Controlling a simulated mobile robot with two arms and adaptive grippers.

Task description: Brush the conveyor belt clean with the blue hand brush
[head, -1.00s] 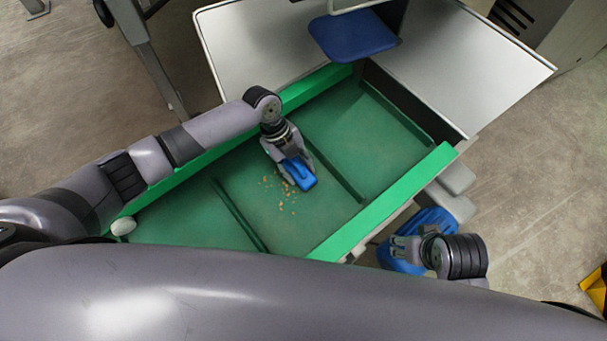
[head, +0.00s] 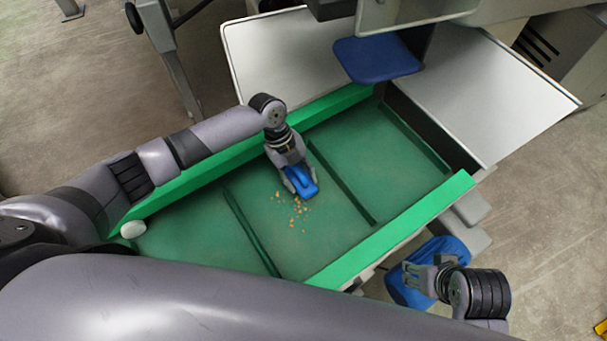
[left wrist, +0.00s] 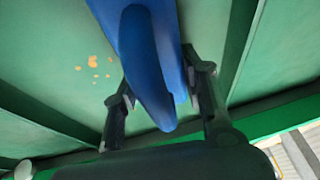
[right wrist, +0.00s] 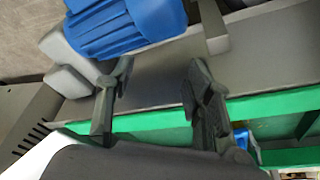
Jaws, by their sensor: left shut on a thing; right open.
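The blue hand brush (head: 301,180) is in my left gripper (head: 293,172), low over the green conveyor belt (head: 240,251). In the left wrist view the brush (left wrist: 152,65) fills the space between the fingers, which are shut on its handle. Its bristles are hidden, so I cannot tell whether they touch the belt. Light brown crumbs (head: 297,217) lie on the belt just below the brush in the head view; some show in the left wrist view (left wrist: 92,62). My right gripper (head: 425,278) is open and empty, outside the belt's right side rail.
Green side rails (head: 400,228) border the belt, and raised cleats (head: 250,232) cross it. A whitish rounded object (head: 133,229) lies at the belt's left end. A blue ribbed object (right wrist: 125,22) is near my right gripper. Grey metal panels (head: 490,90) stand beyond the belt.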

